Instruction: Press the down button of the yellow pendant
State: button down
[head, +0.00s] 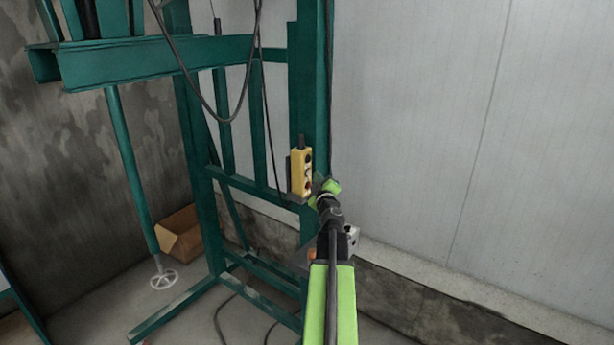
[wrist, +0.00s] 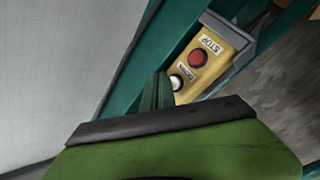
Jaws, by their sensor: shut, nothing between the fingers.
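In the wrist view the pendant (wrist: 220,62) appears tilted, showing a red button (wrist: 198,58) labelled STOP and a pale button (wrist: 177,83) with a small label that seems to read DOWN. My gripper (head: 326,186) is just right of the pendant's lower part in the head view. In the wrist view my gripper (wrist: 157,91) shows narrow shut fingers beside the pale button. I cannot tell whether they touch it. The pendant's upper part is outside the wrist view.
A green steel frame (head: 312,80) stands behind the pendant. Dark cables (head: 262,110) hang near it. A cardboard box (head: 182,235) and a white handwheel (head: 164,279) are at the lower left. A pale panel wall (head: 430,120) rises on the right, with clear space before it.

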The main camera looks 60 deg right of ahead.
jog(key=shift+w, duration=0.4)
jog(key=shift+w, duration=0.6)
dwell(1.1)
jog(key=shift+s, duration=1)
jog(key=shift+s, duration=0.1)
jog(key=s, duration=0.4)
jog(key=shift+s, duration=0.4)
jog(key=shift+a, duration=0.1)
